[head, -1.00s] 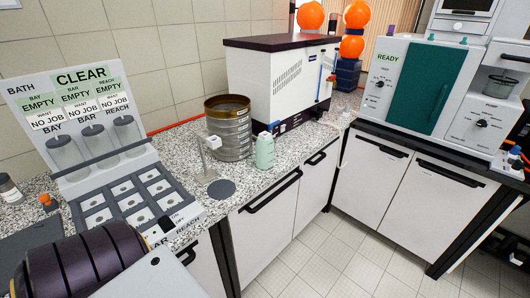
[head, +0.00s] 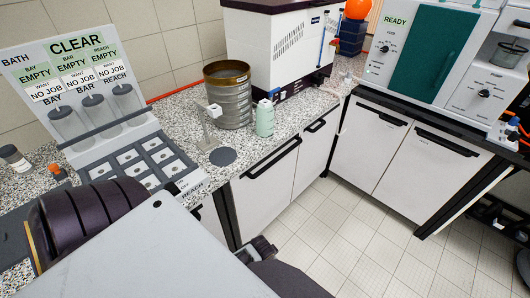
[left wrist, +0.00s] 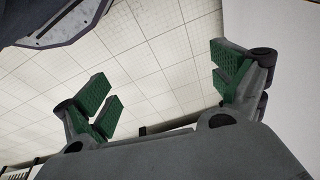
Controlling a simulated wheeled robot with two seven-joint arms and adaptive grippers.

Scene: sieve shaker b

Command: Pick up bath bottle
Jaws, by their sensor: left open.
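A pale green bottle (head: 265,118) with a light cap stands upright on the speckled worktop, right of the sieve stack and near the front edge. A smaller dark-capped bottle (head: 13,157) with a pale label stands at the far left. No readable label shows which one is the bath bottle. In the left wrist view my left gripper (left wrist: 165,88) is open and empty, its green-padded fingers wide apart over the tiled floor. No bottle shows between them. In the head view my left arm fills the lower left, apart from the green bottle. My right gripper is out of view.
The BATH panel and rack (head: 165,190) fill the left. Cabinets (head: 267,188) are below; the floor (head: 340,230) is clear.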

